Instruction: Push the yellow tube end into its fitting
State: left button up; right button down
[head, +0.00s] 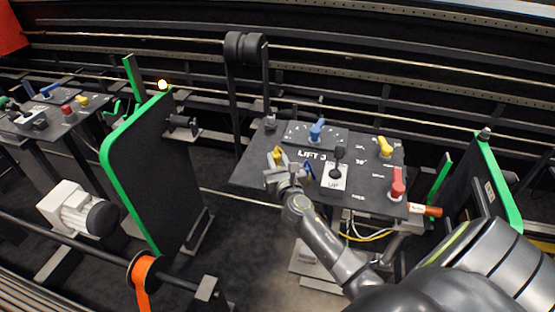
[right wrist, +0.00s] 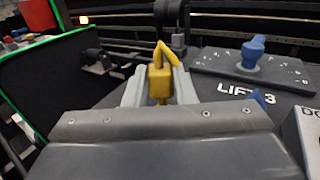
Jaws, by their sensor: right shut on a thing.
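My right gripper (head: 277,167) is over the left part of the dark LIFT 3 panel (head: 255,158). It is shut on a yellow piece (head: 278,154), which I take as the yellow tube end. In the right wrist view, the yellow tube end (right wrist: 160,82) is a block with a bent loop on top, upright between the two grey fingers of my right gripper (right wrist: 159,92). Its lower end is hidden by the gripper body. I cannot make out the fitting or whether the tube end touches it. My left gripper is not in view.
A blue part (head: 308,170) stands just right of the gripper. The panel also carries a blue knob (head: 317,130), a black UP lever (head: 337,155), a yellow knob (head: 384,147) and a red knob (head: 397,184). A green-edged dark board (head: 150,165) stands at left.

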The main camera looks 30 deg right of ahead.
jog(key=shift+f+b, duration=1.35)
jog(key=shift+f, duration=0.3)
jog(key=c, duration=1.1)
grip_release()
jog(key=b+v, duration=0.1)
jog(key=v, duration=1.6)
jog(key=shift+s+a, duration=0.15)
jog(key=shift+a, duration=0.05)
